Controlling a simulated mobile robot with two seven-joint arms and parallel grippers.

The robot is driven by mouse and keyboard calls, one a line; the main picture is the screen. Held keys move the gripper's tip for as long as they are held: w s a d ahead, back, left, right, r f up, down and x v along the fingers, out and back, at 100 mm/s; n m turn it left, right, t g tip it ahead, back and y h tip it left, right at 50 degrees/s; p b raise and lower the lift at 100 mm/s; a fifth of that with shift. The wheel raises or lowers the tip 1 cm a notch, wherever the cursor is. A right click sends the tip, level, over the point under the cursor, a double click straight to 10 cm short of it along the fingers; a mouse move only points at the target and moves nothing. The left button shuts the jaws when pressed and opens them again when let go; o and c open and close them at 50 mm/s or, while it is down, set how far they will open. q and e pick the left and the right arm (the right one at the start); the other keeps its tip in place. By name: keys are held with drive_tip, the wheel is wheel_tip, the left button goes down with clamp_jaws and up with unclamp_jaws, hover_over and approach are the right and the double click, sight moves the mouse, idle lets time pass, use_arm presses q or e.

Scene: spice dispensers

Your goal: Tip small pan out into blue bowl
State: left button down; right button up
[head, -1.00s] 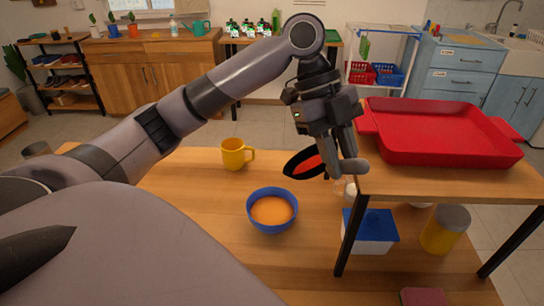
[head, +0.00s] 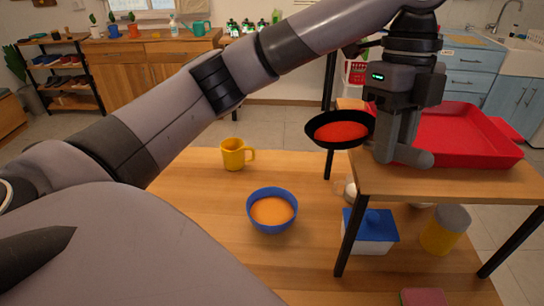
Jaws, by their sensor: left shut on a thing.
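The small black pan (head: 340,130) with red contents is upright and close to level, up at the left edge of the raised shelf. My left gripper (head: 400,155) is shut on its handle, which the fingers mostly hide, over the shelf in front of the red tray. The blue bowl (head: 272,226) holds something orange and sits on the wooden table, below and to the left of the pan. My right gripper does not show.
A red tray (head: 460,135) stands on the raised wooden shelf (head: 450,181). A yellow mug (head: 233,155) stands behind the bowl. Under the shelf are a white container with a blue lid (head: 370,232) and a yellow jar (head: 444,230). The table left of the bowl is clear.

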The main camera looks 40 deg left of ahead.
use_arm(q)
drive_tip(key=shift+w+d+r+y, duration=0.1)
drive_tip(key=shift+w+d+y, duration=0.05)
drive_tip(key=shift+d+y, duration=0.35)
drive_tip(key=shift+g+y, duration=0.3)
drive_tip(key=shift+y, duration=0.4)
drive_tip(key=shift+w+d+r, duration=0.1)
drive_tip(key=shift+d+r, duration=0.25)
drive_tip(key=shift+r, duration=0.25)
drive_tip(key=shift+w+d+r, duration=0.1)
drive_tip(key=shift+d+r, duration=0.2)
drive_tip(key=shift+r, duration=0.35)
drive_tip(key=shift+d+r, duration=0.35)
drive_tip(key=shift+r, duration=0.25)
